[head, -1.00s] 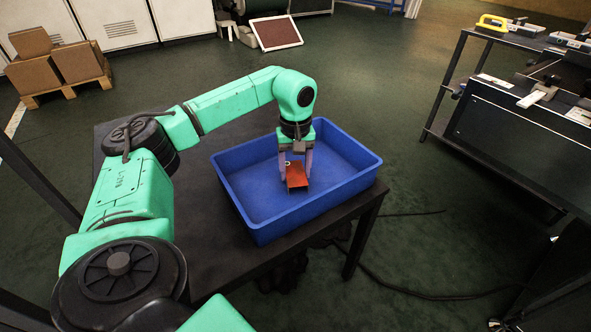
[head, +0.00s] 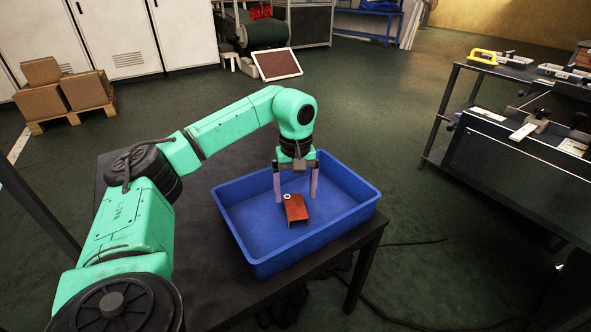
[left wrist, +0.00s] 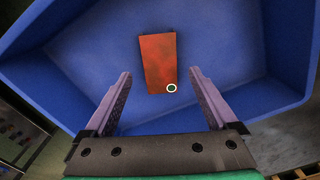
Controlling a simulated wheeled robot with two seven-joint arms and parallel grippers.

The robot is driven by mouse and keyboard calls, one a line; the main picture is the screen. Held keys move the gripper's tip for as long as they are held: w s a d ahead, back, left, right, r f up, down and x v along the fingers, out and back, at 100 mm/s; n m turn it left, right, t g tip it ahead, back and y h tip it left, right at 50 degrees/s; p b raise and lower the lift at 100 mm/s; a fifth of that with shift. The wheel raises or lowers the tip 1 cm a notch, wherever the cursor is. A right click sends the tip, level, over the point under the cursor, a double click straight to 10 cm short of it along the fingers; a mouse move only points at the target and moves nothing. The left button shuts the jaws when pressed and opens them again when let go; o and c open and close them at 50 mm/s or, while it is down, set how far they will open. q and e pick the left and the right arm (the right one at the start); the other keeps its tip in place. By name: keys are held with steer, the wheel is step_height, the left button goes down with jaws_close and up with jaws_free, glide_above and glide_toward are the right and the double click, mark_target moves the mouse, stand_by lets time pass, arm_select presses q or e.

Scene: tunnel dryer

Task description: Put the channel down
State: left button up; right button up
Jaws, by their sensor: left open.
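The channel (head: 297,209) is a short orange-red piece with a pale ring mark near one end. It rests inside the blue bin (head: 262,262), on its floor. It also shows in the left wrist view (left wrist: 158,62), beyond the fingertips, with clear blue floor around it. My left gripper (head: 298,200) is open, its two purple fingers apart and pointing down into the bin, above and around the near end of the channel. In the left wrist view the left gripper (left wrist: 160,82) has nothing between its fingers. My right gripper is not in view.
The bin stands on a dark table (head: 210,295), close to its right edge. A dark rack (head: 515,140) with tools stands at the right. Cardboard boxes (head: 62,90) on a pallet and a framed panel (head: 277,65) are at the back. Much of the bin floor is free.

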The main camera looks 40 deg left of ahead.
mark_target(296, 207)
arm_select(q)
step_height(296, 207, up, 8)
steer(key=p, duration=0.1)
steer(key=shift+p, duration=0.4)
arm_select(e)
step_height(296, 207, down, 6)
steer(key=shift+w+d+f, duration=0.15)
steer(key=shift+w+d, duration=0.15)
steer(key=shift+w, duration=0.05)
